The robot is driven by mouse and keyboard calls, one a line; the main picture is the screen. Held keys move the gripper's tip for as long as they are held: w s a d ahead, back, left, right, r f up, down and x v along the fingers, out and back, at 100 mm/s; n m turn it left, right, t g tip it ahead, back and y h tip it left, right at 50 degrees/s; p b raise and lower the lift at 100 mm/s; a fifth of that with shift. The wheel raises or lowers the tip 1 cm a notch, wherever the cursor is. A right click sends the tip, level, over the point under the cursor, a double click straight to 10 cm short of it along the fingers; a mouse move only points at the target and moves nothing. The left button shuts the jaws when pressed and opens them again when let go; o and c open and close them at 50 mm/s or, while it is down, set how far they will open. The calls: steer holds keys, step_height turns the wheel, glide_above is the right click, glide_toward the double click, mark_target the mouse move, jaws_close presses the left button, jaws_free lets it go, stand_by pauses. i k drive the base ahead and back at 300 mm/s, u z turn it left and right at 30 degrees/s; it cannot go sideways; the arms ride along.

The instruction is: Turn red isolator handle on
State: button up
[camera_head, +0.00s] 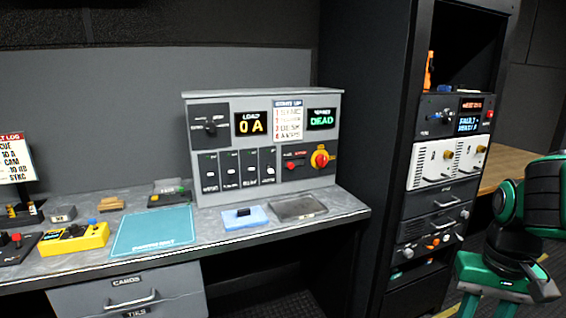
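The red isolator handle (320,157) is a red rotary knob on a yellow round base. It sits on the lower right of the front of the grey power panel (264,96) on the bench. The handle is small here, and I cannot tell its exact angle. The panel's load display (251,123) reads 0 A, and its green display (321,118) reads DEAD. My green and black arm is at the lower right, well away from the handle. My gripper (490,306) appears to be at the bottom edge, partly cut off; its finger opening is unclear.
A tall black equipment rack (387,130) stands between the panel and my arm. On the bench (345,212) lie a grey tray (298,208), a blue block (245,217), a teal mat (150,232) and a yellow control box (73,240). Clear space lies before the handle.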

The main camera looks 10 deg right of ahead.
mark_target(321, 160)
steer(key=z, duration=0.2)
steer(key=i, duration=1)
steer(key=z, duration=0.55)
